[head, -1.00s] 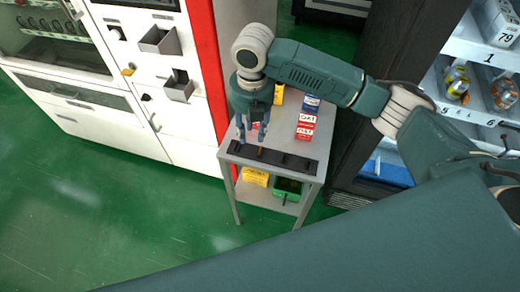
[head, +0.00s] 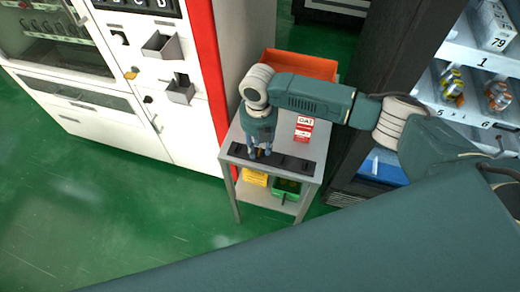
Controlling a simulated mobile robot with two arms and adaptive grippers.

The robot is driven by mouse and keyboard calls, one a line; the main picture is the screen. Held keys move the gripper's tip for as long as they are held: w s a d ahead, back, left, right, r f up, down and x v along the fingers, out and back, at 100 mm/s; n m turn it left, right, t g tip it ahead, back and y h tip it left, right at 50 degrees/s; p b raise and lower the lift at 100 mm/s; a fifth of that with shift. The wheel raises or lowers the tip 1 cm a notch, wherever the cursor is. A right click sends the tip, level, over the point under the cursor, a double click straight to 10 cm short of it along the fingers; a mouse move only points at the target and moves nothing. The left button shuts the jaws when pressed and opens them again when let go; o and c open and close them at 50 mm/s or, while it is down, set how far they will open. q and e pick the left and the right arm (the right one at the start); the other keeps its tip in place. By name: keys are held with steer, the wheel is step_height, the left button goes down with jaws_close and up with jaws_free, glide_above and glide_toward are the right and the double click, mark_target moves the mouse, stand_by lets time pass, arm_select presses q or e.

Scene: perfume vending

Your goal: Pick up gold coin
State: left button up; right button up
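A black slotted strip (head: 299,165) lies along the front edge of a small grey table (head: 309,178). A small gold-brown spot, likely the gold coin (head: 261,156), shows in the strip between the fingers of my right gripper. My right gripper (head: 260,154) points down at the strip's left part, its fingertips low, around the spot. The fingers look apart; whether they touch the coin is too small to tell. My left gripper is not in view.
A red-and-white box (head: 304,130) stands on the table right of my gripper. An orange bin (head: 300,65) shows behind my arm. A yellow box (head: 255,177) and a green bin (head: 286,188) sit on the lower shelf. A white vending machine (head: 188,130) stands left.

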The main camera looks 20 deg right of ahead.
steer(key=shift+f, duration=0.2)
jaws_close()
steer(key=shift+r, duration=0.2)
